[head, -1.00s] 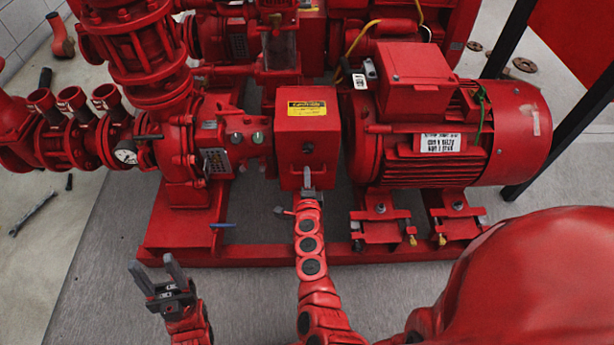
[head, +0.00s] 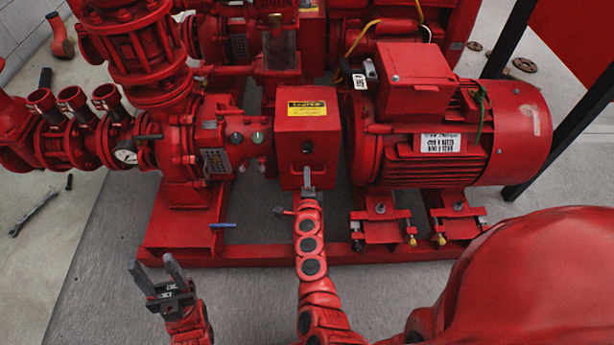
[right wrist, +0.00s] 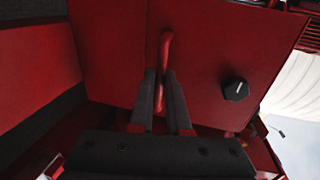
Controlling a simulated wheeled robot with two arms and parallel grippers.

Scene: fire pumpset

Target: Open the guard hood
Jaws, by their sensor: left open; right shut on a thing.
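The guard hood (head: 306,140) is a red box with a yellow warning label on top, between the pump and the motor. It looks closed. My right gripper (head: 307,182) is at the lower front face of the hood. In the right wrist view the right gripper (right wrist: 163,90) is shut on a red handle (right wrist: 167,50) on the hood's face (right wrist: 205,55), with a dark knob (right wrist: 236,89) beside it. My left gripper (head: 158,272) is open and empty, low at the left, apart from the pumpset.
The red motor (head: 455,140) stands right of the hood. The pump (head: 180,150) with pipes and a gauge (head: 126,156) stands left. The red base frame (head: 250,254) runs below. A wrench (head: 33,213) lies on the floor at left. Grey floor in front is free.

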